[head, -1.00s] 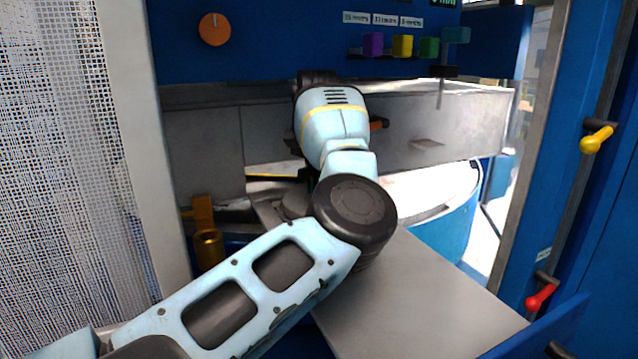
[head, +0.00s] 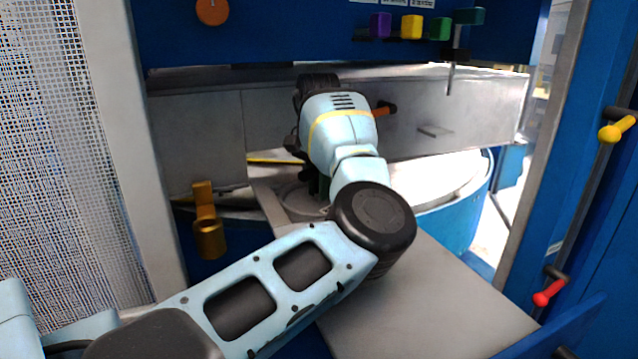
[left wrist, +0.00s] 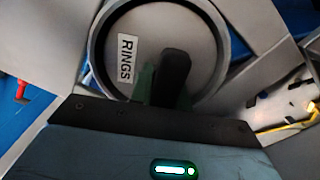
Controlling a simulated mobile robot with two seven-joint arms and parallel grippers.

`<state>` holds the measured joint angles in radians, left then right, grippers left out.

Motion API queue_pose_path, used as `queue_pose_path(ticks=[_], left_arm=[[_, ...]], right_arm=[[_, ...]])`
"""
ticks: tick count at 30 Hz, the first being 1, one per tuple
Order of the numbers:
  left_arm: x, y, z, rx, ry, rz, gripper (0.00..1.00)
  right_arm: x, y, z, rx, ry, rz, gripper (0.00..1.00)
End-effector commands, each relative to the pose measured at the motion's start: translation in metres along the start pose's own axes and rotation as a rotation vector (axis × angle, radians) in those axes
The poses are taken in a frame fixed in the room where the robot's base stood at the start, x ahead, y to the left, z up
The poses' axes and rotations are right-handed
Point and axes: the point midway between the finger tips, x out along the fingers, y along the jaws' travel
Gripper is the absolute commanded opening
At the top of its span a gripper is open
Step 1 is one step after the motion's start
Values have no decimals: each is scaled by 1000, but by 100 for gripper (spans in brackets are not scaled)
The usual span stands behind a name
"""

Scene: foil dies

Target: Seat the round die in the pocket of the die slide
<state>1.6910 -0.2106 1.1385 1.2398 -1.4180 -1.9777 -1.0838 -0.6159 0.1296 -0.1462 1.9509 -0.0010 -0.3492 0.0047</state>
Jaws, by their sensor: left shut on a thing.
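The round die (left wrist: 195,45) is a grey disc with a white "RINGS" label, seen close up in the left wrist view. A dark ring surrounds it; I cannot tell whether this is its own rim or the pocket edge. My left gripper (left wrist: 165,85) is shut on a dark upright grip at the disc's middle. In the head view the left gripper (head: 319,186) is mostly hidden behind my wrist, over the grey die slide (head: 268,205). A round outline shows there, partly covered by my arm. Whether the die is down in the pocket is unclear. My right gripper is not in view.
A brass cup on a bracket (head: 208,237) stands left of the slide. A blue drum (head: 465,215) is behind, and a grey plate (head: 420,300) lies in front at right. Yellow (head: 617,130) and red (head: 548,292) handles stick out at the far right.

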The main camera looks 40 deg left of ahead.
Motion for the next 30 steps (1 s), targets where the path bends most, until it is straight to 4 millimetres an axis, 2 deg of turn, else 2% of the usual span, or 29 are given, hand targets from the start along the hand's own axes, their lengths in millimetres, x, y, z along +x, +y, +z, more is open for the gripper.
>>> queue_pose_path(ticks=[18,19,23,30], left_arm=[[7,0,0,-1,6,-4,0],[9,0,0,0,3,-1,22],[9,0,0,0,2,-1,39],[10,0,0,-1,1,-1,40]], right_arm=[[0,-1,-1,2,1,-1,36],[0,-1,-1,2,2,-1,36],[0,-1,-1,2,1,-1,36],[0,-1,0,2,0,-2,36]])
